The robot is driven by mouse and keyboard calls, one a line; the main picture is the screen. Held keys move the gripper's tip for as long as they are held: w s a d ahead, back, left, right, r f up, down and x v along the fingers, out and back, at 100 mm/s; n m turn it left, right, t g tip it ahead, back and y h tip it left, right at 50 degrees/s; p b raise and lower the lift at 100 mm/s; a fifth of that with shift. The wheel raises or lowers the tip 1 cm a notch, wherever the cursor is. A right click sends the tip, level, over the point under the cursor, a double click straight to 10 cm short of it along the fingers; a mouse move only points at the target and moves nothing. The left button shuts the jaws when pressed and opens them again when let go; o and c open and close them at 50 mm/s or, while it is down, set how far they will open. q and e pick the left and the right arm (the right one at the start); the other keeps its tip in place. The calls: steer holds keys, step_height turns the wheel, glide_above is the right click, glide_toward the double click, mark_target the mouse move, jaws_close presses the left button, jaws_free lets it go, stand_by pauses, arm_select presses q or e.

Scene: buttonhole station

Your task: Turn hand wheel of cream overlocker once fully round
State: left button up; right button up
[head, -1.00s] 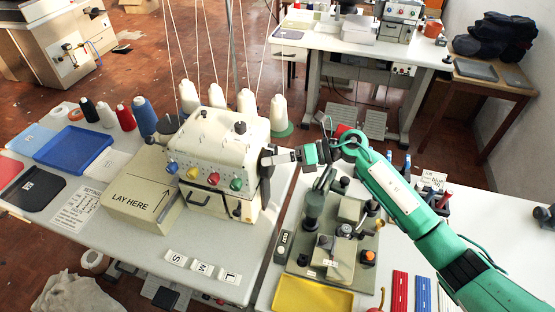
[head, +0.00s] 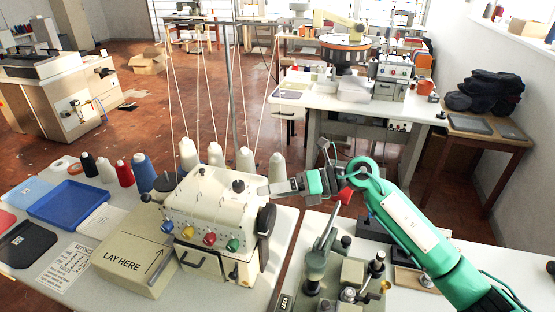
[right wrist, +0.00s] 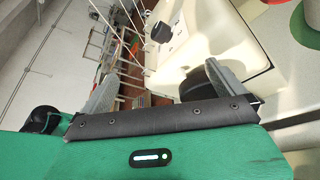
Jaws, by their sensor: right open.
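The cream overlocker (head: 212,215) stands on the white table in the head view, with coloured dials on its front. Its black hand wheel (head: 266,221) is on its right side. My right gripper (head: 268,188) reaches in from the right, its fingers pointing left just above the top of the wheel. In the right wrist view the right gripper (right wrist: 165,92) is open, with its two grey fingers wide apart. The black wheel (right wrist: 193,84) shows there close beside the inner side of the right-hand finger. I cannot tell whether they touch. My left gripper is out of view.
Thread cones (head: 245,160) and a thread stand pole (head: 232,90) rise behind the overlocker. A cream box marked LAY HERE (head: 130,262) adjoins its left. A grey machine (head: 350,272) stands below my right arm. A blue tray (head: 68,203) lies at the left.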

arm_select(q)
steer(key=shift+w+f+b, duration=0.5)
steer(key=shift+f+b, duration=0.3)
steer(key=shift+b, duration=0.05)
arm_select(e)
step_height(320, 180, up, 11)
steer(key=shift+f, duration=0.2)
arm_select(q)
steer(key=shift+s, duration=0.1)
arm_select(e)
steer(key=shift+w, duration=0.1)
